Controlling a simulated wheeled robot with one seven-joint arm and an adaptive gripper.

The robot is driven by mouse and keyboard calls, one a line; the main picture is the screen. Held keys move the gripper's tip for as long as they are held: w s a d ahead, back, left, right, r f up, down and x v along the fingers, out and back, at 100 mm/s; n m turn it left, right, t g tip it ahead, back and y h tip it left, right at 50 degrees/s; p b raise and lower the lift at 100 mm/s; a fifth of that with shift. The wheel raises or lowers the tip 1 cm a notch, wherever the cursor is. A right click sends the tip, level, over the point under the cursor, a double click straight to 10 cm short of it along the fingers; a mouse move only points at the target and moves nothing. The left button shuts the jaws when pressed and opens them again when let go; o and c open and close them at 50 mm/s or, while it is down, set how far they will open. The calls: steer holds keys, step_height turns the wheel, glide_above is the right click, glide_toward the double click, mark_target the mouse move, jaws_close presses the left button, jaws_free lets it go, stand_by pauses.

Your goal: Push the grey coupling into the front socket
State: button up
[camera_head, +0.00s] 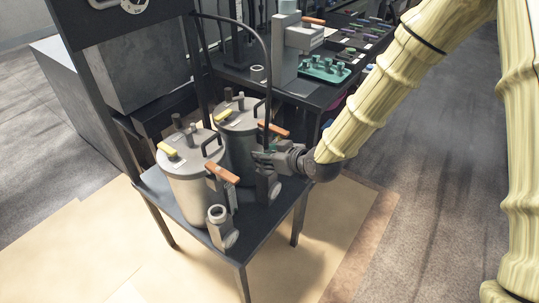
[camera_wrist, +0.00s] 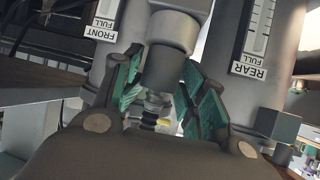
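My gripper (camera_head: 272,158) is beside the rear vessel (camera_head: 238,128), with the black hose (camera_head: 266,70) arching down to it. In the wrist view, which is upside down, its teal pads (camera_wrist: 163,82) press on both sides of the dark grey coupling (camera_wrist: 165,66). The coupling meets a lighter grey collar (camera_wrist: 172,30), apparently the rear socket (camera_head: 268,187); how deep it sits cannot be told. The front socket (camera_head: 219,228) is an open, upright ring at the front vessel's (camera_head: 190,180) foot, with nothing in it.
Both vessels stand on a dark table (camera_head: 255,235). Orange handles (camera_head: 222,173) and a black bracket lie close to my gripper. The FRONT label (camera_wrist: 102,27) and REAR label (camera_wrist: 248,66) show in the wrist view. A bench with a green tray (camera_head: 325,70) stands behind.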

steer(key=shift+o, duration=0.3)
steer(key=shift+w+a+r, duration=0.1)
steer(key=v, duration=1.2)
stand_by(0.3)
steer(key=s+d+f+m+g+h, duration=0.1)
steer(key=s+d+f+m, duration=0.1)
steer(key=f, duration=0.5)
steer(key=s+d+f+m+g+h, duration=0.1)
steer(key=s+d+f, duration=0.15)
steer(key=f, duration=0.45)
steer(key=s+d+f+m+g+h, duration=0.2)
steer(key=s+d+f, duration=0.2)
steer(key=s+f, duration=0.45)
steer(key=s+d+f+m+g+h, duration=0.2)
steer(key=s+d+f, duration=0.2)
steer(key=s+f, duration=0.4)
steer(key=s+d+f+m+g+h, duration=0.2)
steer(key=s+d+f+g, duration=0.15)
steer(key=s+f, duration=0.5)
step_height(320, 180, up, 18)
steer(key=s+p, duration=0.2)
steer(key=p, duration=1.5)
steer(key=shift+d+t, duration=0.35)
steer(key=shift+d, duration=0.1)
